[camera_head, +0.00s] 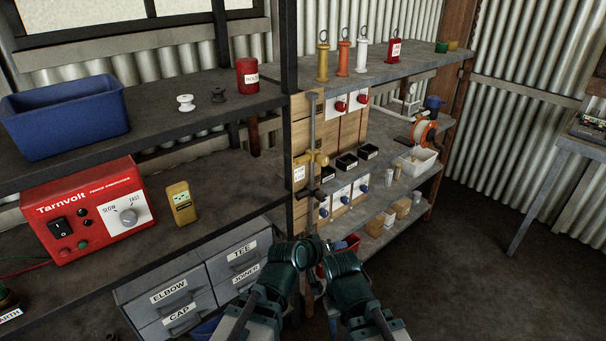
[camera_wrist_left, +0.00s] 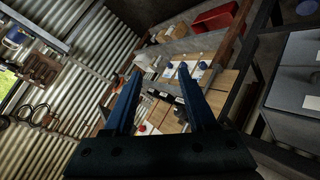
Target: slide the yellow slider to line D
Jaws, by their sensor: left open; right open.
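I cannot pick out the slider in the left wrist view.
A shelf post (camera_head: 289,150) stands just left of the rod. A red control box (camera_head: 88,210) and grey drawers (camera_head: 240,257) are at left. The floor at right is clear.

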